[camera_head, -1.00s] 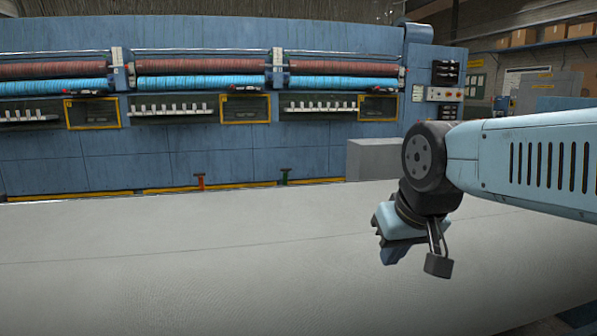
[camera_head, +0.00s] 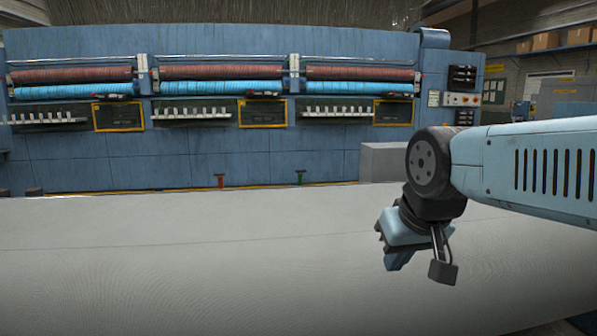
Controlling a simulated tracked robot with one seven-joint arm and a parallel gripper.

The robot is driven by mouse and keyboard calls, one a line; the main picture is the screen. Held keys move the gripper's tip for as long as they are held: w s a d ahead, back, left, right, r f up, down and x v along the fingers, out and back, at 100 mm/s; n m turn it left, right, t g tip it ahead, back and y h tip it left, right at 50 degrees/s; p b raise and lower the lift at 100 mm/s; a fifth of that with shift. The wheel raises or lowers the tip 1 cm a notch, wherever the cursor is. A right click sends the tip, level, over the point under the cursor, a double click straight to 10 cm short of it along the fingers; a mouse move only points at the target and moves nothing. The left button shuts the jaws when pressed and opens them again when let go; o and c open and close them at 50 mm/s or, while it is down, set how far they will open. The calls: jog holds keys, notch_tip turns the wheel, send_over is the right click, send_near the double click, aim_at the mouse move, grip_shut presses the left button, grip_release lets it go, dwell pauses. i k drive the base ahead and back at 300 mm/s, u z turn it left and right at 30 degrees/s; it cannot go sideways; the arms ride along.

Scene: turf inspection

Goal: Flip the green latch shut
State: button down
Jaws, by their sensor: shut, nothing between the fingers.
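The green latch (camera_head: 299,177) is a small upright piece at the foot of the blue machine, just beyond the far edge of the pale surface. It is too small here to tell its exact position. My gripper (camera_head: 394,258) is to the right of the latch in the picture and much nearer to me, pointing down over the pale surface. It is shut and empty, well apart from the latch.
A similar red latch (camera_head: 220,181) stands left of the green one. The wide blue machine (camera_head: 120,165) carries red and blue rolls. A grey box (camera_head: 382,161) sits right of the green latch. The pale surface (camera_head: 180,260) in front is clear.

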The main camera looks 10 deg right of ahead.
aim_at(300, 172)
jog(key=u, duration=0.05)
jog(key=i, duration=0.9)
jog(key=z, duration=0.05)
